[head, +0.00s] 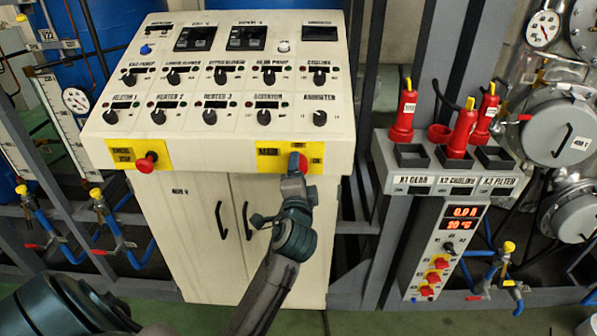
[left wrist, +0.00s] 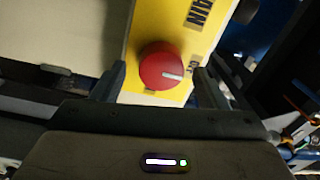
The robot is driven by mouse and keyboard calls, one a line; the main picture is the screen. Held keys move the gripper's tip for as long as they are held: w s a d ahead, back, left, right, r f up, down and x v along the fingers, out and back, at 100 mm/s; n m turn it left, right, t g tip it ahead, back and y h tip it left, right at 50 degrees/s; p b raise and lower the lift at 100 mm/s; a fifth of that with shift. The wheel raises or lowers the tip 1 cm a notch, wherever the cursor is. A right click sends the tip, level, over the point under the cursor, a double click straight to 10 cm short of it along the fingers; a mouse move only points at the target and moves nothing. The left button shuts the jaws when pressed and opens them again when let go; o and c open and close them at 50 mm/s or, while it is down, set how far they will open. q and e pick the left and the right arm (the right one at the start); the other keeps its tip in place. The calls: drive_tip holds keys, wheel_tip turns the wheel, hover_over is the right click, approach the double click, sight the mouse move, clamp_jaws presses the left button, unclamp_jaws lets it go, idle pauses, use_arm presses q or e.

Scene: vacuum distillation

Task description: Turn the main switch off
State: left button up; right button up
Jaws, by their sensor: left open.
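The main switch is a round red knob with a white pointer line; in the left wrist view the knob (left wrist: 162,66) sits on a yellow plate (left wrist: 172,22) marked MAIN. My left gripper (left wrist: 158,84) is open, with one finger on each side of the knob and gaps visible between. In the head view the left gripper (head: 297,164) is at the yellow MAIN plate (head: 265,150) and covers part of the red knob. My right gripper is out of view.
A red emergency stop button (head: 146,161) is on a yellow plate at the panel's left. Rows of black knobs and small displays fill the sloped cabinet panel (head: 215,88). At the right are red-handled plugs (head: 462,130) and a control box (head: 447,245) with red digits.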

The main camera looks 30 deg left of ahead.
use_arm(q)
drive_tip(key=b+v, duration=0.2)
drive_tip(key=v, duration=0.7)
drive_tip(key=shift+s, duration=0.1)
